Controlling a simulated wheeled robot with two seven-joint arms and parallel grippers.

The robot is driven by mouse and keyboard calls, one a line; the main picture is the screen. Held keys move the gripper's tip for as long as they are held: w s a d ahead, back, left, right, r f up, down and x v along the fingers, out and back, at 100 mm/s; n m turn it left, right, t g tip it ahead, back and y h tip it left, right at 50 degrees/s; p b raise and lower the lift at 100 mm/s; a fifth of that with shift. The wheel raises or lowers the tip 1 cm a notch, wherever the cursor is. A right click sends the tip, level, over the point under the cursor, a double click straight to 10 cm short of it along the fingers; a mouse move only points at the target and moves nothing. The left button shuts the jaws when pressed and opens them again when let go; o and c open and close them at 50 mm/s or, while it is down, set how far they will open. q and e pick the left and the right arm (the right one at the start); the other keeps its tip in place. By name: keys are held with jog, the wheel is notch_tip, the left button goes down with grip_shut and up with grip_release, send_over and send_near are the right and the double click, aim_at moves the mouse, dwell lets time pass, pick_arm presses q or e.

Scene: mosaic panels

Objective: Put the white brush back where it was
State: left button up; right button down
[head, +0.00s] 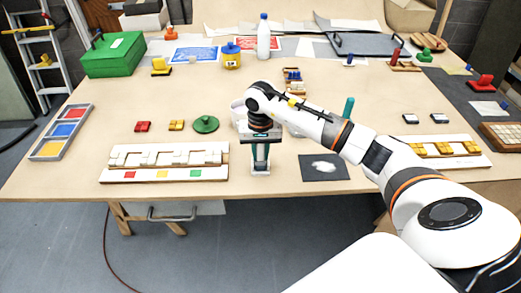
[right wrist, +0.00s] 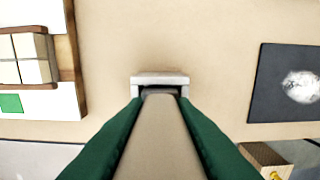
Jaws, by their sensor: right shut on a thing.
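My right gripper (head: 260,165) points down near the table's front edge, between the long white panel and the dark mat. It is shut on a pale thing that seems to be the white brush (head: 261,173). In the right wrist view, a beige handle-like part (right wrist: 160,135) lies between the green fingers, with a white bracket-shaped end (right wrist: 160,78) beyond it. The fingers hide much of it, and I cannot tell whether it touches the table. My left gripper is not in view.
The white panel (head: 150,175) with coloured squares stands left. The dark mat (head: 312,178) with a white patch lies right. A green knobbed disc (head: 206,124) and a three-colour tray (head: 63,130) are farther left. A white bottle (head: 263,37) stands at the back.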

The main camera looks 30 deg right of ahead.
jog(key=shift+f, duration=0.15)
jog(key=c, duration=1.2)
grip_release()
notch_tip(320, 180, up, 11)
jog(key=b, duration=0.3)
jog(key=shift+r, duration=0.7)
